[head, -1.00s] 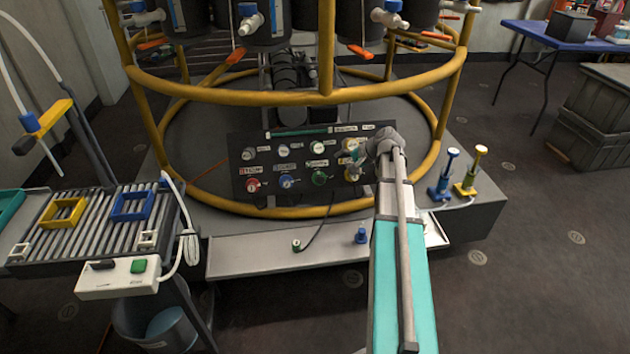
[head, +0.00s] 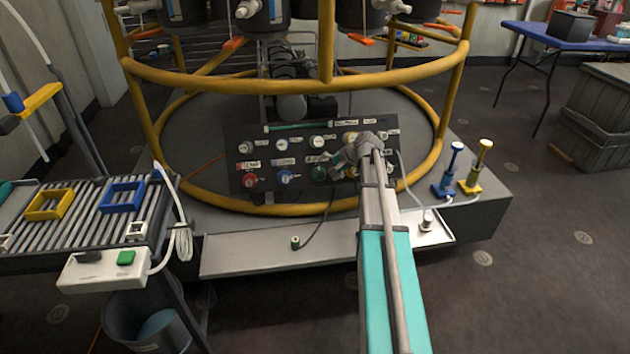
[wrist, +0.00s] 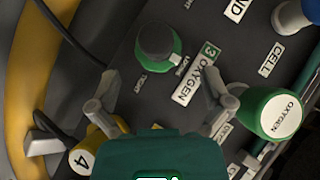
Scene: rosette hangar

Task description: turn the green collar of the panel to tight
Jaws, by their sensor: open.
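The dark panel (head: 240,135) stands tilted at the foot of the round frame, with two rows of round fittings. The green collar (head: 319,173) is in its lower row, just left of my gripper (head: 338,160). In the wrist view the green collar (wrist: 176,46) rings a dark knob, beside a label reading 3 OXYGEN (wrist: 196,75). Small markings lie by its rim, too blurred to read surely. My gripper (wrist: 157,88) is open and empty. Its fingertips are apart, short of the collar and to either side of it in the picture.
In the wrist view a green-sided OXYGEN cap (wrist: 277,114) is close to the right finger, and a yellow fitting (wrist: 82,160) marked 4 is near the left one. A yellow rail (head: 290,210) curves below the panel. A dark cable (head: 322,222) hangs beneath it.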

